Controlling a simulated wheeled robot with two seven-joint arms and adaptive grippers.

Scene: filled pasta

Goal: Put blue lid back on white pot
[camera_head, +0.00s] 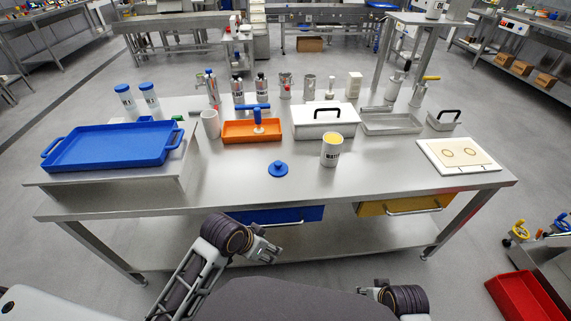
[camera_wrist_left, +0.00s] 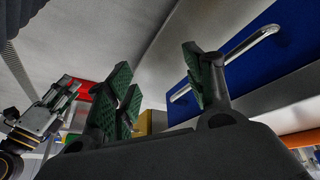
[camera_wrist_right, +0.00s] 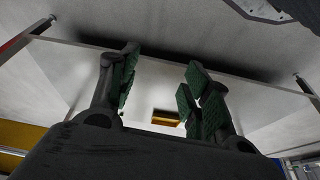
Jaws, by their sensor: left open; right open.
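A blue lid (camera_head: 278,169) with a knob lies on the steel table near its front middle. A white pot (camera_head: 332,150) with dark lettering and yellow contents stands uncovered to the right of the lid and slightly behind it. My left gripper (camera_head: 268,252) is in front of the table, below its top, apart from both; its fingers in the left wrist view (camera_wrist_left: 165,90) are open and empty. My right gripper shows in the right wrist view (camera_wrist_right: 160,85), open and empty; in the head view only part of my right arm shows at the bottom edge.
A blue tray (camera_head: 72,165) sits at the left on a raised steel surface. An orange tray (camera_head: 236,138), a white lidded box (camera_head: 325,131) and a white board (camera_head: 429,146) stand on the table. Blue (camera_head: 245,216) and yellow (camera_head: 410,204) drawers hang under its front. The tabletop around the lid is clear.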

